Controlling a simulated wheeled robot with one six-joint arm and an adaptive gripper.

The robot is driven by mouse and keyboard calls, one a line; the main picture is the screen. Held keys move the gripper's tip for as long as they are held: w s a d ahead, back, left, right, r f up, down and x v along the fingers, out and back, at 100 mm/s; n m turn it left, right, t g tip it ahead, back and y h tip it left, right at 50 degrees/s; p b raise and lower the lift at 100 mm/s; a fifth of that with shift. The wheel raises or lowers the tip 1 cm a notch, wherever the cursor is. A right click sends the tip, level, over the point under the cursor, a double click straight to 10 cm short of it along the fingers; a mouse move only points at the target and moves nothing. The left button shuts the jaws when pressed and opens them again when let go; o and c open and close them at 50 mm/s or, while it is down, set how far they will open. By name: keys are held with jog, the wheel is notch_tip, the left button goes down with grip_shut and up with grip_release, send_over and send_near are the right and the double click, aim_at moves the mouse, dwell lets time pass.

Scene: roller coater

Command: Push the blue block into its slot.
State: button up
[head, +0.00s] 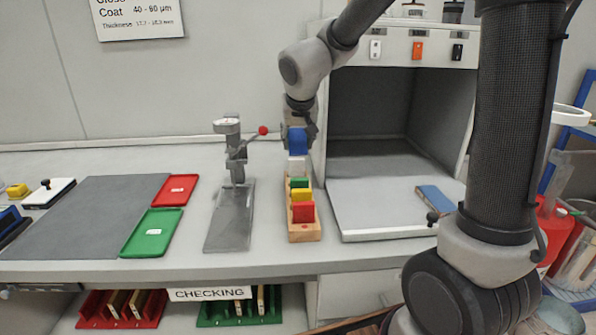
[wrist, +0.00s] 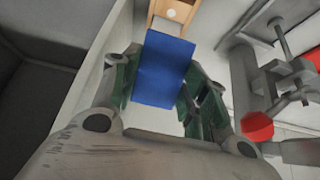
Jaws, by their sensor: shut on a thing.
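The blue block (head: 297,139) is held by my gripper (head: 298,128) above the far end of the wooden rack (head: 305,233). In the wrist view the blue block (wrist: 163,70) sits between the two green-padded fingers of my gripper (wrist: 157,90), which are shut on it. The rack holds a white block (head: 297,166), a green block (head: 299,183), a yellow block (head: 301,195) and a red block (head: 303,211) in a row. The blue block appears just behind the white block. Its lower edge and its slot are hidden, so I cannot tell whether it touches the rack.
A grey press-like stand (head: 236,150) with a red knob (head: 263,130) stands left of the rack. The open booth (head: 385,222) is close on the right, with a blue-topped piece (head: 435,198) inside. Red (head: 175,190) and green (head: 151,232) trays lie farther left.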

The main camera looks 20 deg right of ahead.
aim_at(300, 154)
jog(key=shift+r, duration=0.1)
notch_tip(300, 154, down, 10)
jog(key=shift+r, duration=0.15)
dwell(0.5)
jog(key=o, duration=1.1)
jog(key=shift+c, duration=0.2)
jog(key=v, duration=0.7)
jog(key=shift+s+d+r, duration=0.1)
jog(key=shift+d+r, duration=0.05)
jog(key=shift+r, duration=0.1)
